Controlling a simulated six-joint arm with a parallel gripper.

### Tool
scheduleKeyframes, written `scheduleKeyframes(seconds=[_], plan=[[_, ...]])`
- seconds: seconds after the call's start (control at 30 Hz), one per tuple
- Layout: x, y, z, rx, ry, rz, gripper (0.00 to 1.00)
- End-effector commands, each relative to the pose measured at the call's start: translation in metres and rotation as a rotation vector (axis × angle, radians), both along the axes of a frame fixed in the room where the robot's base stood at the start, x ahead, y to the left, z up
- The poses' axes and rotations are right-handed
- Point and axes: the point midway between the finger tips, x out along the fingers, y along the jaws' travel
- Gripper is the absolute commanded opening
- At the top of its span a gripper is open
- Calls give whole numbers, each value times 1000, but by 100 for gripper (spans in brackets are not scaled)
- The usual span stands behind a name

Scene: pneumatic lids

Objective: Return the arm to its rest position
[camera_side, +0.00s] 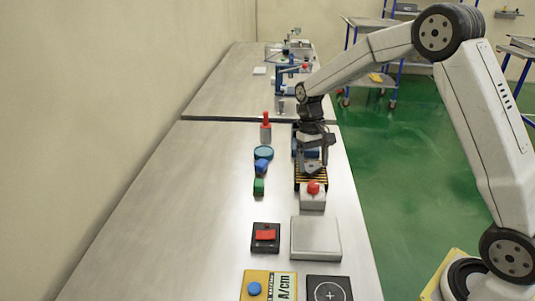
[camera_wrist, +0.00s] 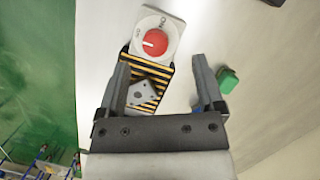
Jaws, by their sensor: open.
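My gripper (camera_side: 316,160) hangs pointing down over the far end of a black-and-yellow striped strip (camera_side: 297,183). In the wrist view my gripper (camera_wrist: 159,66) has its two fingers wide apart with nothing held between them. A light grey part with dark holes (camera_wrist: 143,95) lies on the striped strip (camera_wrist: 126,62), below and between the fingers. My arm is stretched out over the table from the right side.
Green (camera_side: 259,187) and blue (camera_side: 261,167) blocks, a round blue-topped item (camera_side: 263,153) and a red-topped cylinder (camera_side: 265,130) stand left. A grey box (camera_side: 315,238) and red switch (camera_side: 265,236) are nearer. The table's left is clear.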

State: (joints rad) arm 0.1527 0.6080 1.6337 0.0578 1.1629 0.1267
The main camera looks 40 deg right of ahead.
Motion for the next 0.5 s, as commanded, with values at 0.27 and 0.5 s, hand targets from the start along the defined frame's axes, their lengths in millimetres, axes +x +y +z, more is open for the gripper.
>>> scheduleKeyframes(seconds=[0.27, 0.5], plan=[[-40, 22, 3, -32, -145, 87, 86], [-81, 37, 1, -56, -271, 164, 86]])
